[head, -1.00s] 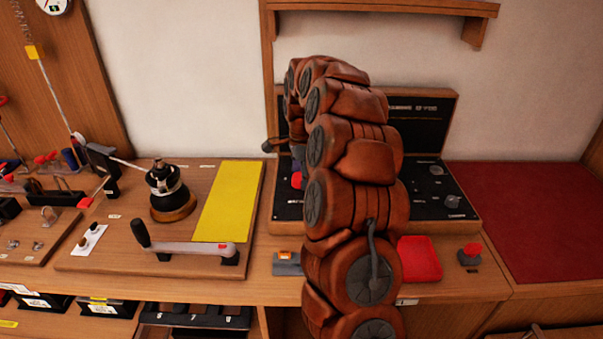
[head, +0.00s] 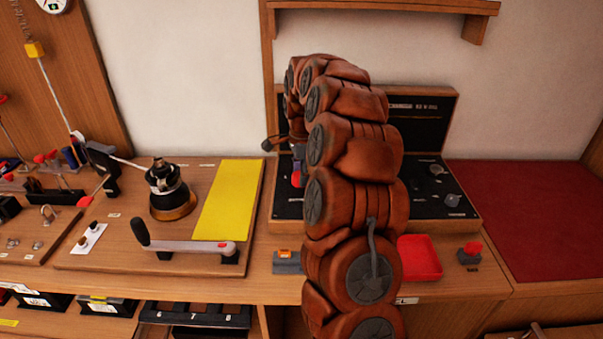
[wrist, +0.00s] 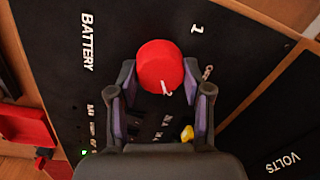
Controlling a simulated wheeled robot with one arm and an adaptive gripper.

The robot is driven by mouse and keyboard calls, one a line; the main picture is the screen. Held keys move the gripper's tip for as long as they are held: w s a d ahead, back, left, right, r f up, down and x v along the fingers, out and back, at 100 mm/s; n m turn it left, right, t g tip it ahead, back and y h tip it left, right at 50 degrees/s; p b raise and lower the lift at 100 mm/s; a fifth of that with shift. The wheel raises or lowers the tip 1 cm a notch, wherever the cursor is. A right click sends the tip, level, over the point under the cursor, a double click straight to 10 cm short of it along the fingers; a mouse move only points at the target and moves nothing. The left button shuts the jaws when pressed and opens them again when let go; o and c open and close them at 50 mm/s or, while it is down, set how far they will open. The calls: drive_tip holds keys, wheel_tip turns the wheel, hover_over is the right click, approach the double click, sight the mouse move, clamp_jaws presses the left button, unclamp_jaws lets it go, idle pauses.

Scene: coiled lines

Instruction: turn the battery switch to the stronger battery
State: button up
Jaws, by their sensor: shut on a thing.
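The battery switch is a round red knob (wrist: 160,66) on a black panel (wrist: 236,42), beside the white word BATTERY. A pale mark shows on the knob's edge, on the side towards my gripper. A white 1 stands on the panel to the upper right of the knob. My gripper (wrist: 166,88) is shut on the knob, a finger on each side of it. In the head view, a bit of red (head: 296,179) shows beside my arm, which hides most of the gripper and part of the panel (head: 440,178).
A small yellow part (wrist: 187,133) and a green light (wrist: 84,152) show near my gripper. The word VOLTS is at the lower right. A red tray (head: 420,258) and a red-topped knob (head: 470,252) stand in front of the panel. A winch (head: 168,190) stands left.

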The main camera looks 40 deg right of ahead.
drive_tip(key=shift+s+f+n+b, duration=0.1)
drive_tip(key=shift+f+n+b, duration=0.1)
drive_tip(key=shift+n+b, duration=0.6)
drive_tip(key=shift+n, duration=0.2)
drive_tip(key=n+b, duration=0.1)
drive_tip(key=n, duration=0.2)
drive_tip(key=shift+b, duration=0.4)
drive_tip(key=n+b, duration=0.1)
drive_tip(key=n, duration=0.5)
drive_tip(key=shift+n+y, duration=0.3)
drive_tip(key=shift+n, duration=0.1)
drive_tip(key=n, duration=0.2)
drive_tip(key=shift+n+b, duration=0.3)
drive_tip(key=shift+n, duration=0.1)
drive_tip(key=n, duration=0.3)
drive_tip(key=shift+n+g, duration=0.3)
drive_tip(key=n, duration=0.5)
drive_tip(key=shift+r+n+p, duration=0.15)
drive_tip(key=shift+n+p, duration=0.15)
drive_tip(key=shift+p, duration=0.1)
